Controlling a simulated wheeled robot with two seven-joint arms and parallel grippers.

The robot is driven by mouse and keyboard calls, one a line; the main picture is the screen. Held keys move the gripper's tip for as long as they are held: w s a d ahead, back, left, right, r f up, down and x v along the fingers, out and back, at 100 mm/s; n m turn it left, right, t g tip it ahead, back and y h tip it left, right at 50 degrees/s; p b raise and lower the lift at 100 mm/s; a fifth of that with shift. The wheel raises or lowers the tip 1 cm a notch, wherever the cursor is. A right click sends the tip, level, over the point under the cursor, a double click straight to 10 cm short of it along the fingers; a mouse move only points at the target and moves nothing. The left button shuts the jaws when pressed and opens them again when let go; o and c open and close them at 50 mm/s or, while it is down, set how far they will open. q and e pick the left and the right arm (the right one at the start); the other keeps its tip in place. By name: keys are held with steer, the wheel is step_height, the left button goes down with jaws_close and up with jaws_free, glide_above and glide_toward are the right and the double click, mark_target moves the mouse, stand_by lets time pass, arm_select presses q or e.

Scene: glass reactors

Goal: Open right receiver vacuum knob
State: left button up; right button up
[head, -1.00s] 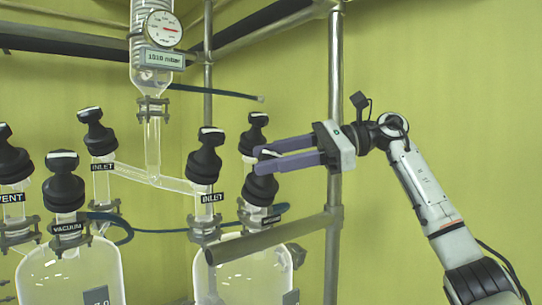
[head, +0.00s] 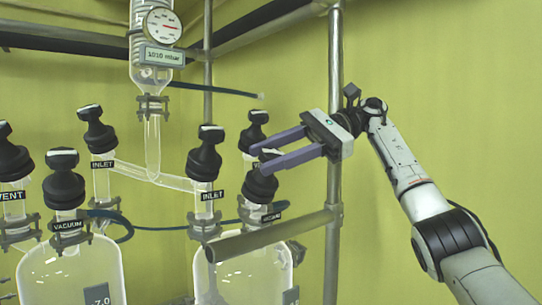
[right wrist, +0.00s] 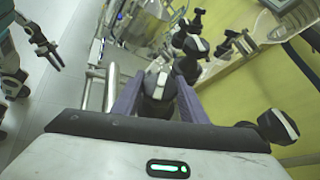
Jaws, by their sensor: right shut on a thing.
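The right receiver's vacuum knob (head: 261,188) is a black knob on the front-right neck of the right glass vessel (head: 240,275), above a partly covered label. My right gripper (head: 264,158) comes in from the right, its two purple fingers on either side of the knob's upper part. In the right wrist view the knob (right wrist: 158,86), with a white stripe on top, sits between the fingers, and the gripper is shut on it. My left gripper is outside the head view; a dark gripper (right wrist: 50,55) at the left of the right wrist view seems to be it, too small to judge.
Inlet knobs (head: 204,155) and another black knob (head: 253,132) stand close to the gripped one. A metal rail (head: 270,238) crosses in front of the right vessel, and an upright post (head: 334,120) stands beside my gripper. The wall side at right is free.

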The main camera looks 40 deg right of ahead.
steer(key=o, duration=1.1)
steer(key=shift+c, duration=0.2)
steer(key=shift+f+t, duration=0.1)
steer(key=shift+t, duration=0.2)
